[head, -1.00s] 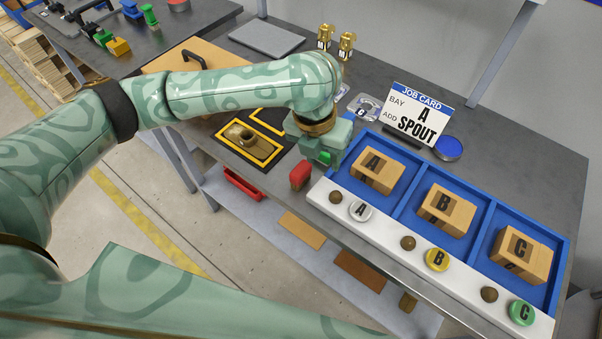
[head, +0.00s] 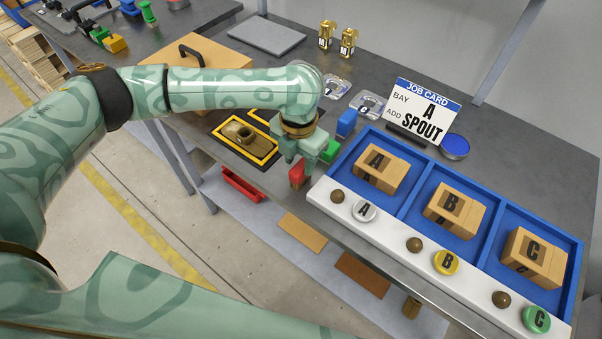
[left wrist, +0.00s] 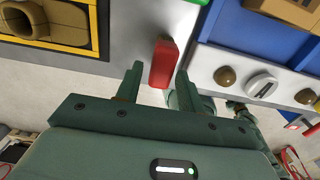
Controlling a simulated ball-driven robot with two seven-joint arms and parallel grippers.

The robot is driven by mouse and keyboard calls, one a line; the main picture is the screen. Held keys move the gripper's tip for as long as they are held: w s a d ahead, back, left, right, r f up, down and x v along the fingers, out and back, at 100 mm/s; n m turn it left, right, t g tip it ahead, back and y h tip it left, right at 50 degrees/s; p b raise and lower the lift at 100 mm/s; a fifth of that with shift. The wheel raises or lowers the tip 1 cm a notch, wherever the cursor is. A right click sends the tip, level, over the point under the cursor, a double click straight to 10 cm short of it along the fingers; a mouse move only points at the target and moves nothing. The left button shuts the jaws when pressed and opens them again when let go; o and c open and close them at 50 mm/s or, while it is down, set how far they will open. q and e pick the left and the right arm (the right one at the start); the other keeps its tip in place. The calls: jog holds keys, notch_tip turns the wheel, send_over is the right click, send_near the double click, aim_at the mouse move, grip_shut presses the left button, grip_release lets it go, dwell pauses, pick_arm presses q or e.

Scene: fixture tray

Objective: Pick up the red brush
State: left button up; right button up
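The red brush (head: 297,177) stands on the grey bench near its front edge, left of the white button strip. My left gripper (head: 294,168) is right above it, pointing down, and partly hides it. In the left wrist view the red brush (left wrist: 163,62) shows between the two spread fingers of my left gripper (left wrist: 158,84), with gaps at the sides. The gripper is open, and no grip on the brush shows. My right gripper is in neither view.
A green block (head: 331,151) and a blue block (head: 346,123) stand just behind the brush. The blue tray (head: 404,205) with boxes A, B, C and the button strip (head: 390,228) lie to the right. A yellow-framed mat (head: 262,158) holding a brass part lies left.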

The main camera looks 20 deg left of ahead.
aim_at(301, 166)
pick_arm(q)
jog(key=f, duration=0.2)
jog(key=f+b, duration=0.1)
jog(key=f, duration=0.1)
jog(key=shift+d+f, duration=0.2)
jog(key=shift+f, duration=0.2)
jog(key=shift+r, duration=0.15)
jog(key=shift+c, duration=0.4)
jog(key=c, duration=0.7)
jog(key=shift+w+r, duration=0.1)
jog(key=shift+r, duration=0.55)
jog(key=s+d+r+p, duration=0.5)
jog(key=s+d+r, duration=0.4)
jog(key=d+r, duration=0.1)
jog(key=shift+s+d+r+p, duration=0.15)
jog(key=shift+s+r+p, duration=0.15)
jog(key=shift+r, duration=0.55)
